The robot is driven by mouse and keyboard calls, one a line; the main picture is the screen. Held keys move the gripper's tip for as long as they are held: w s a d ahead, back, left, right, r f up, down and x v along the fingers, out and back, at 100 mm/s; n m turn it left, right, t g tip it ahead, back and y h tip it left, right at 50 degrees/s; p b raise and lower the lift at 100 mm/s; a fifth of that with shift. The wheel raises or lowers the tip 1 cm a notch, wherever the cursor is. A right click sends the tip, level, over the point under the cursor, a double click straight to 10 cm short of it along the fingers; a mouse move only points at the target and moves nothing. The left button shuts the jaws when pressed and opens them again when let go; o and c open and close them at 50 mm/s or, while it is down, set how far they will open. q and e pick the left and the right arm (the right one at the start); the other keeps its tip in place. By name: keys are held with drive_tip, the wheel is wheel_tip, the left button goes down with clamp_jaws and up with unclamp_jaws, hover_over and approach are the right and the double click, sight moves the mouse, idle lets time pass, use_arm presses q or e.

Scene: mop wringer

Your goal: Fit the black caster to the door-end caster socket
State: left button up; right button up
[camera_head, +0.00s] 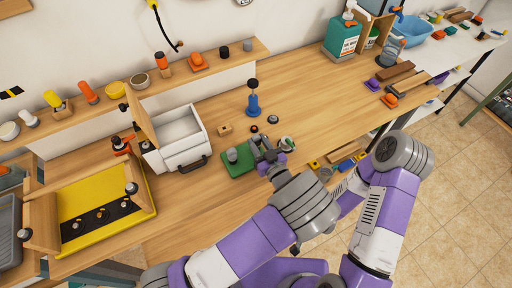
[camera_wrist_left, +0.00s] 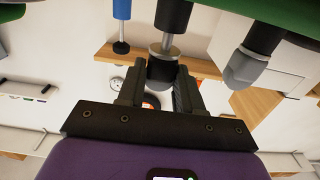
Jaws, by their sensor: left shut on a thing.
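My left gripper (camera_head: 262,153) is over the green plate (camera_head: 237,169) on the wooden bench. In the left wrist view, the left gripper (camera_wrist_left: 160,95) is shut on the dark end of a black piece with a metal stem, which I take for the black caster (camera_wrist_left: 163,72). Above the stem sits a thicker black part. I cannot tell which opening is the door-end caster socket. My right gripper is not in view; only its arm shows.
A white box (camera_head: 181,140) with a dark handle and a yellow tray (camera_head: 97,239) lie left.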

use_arm(q)
drive_tip(key=shift+f+b, duration=0.8)
drive_tip(key=shift+f, duration=0.1)
idle(0.5)
drive_tip(key=o, duration=1.1)
drive_tip(key=shift+r, duration=0.1)
wheel_tip(320, 180, up, 10)
drive_tip(key=p, duration=0.2)
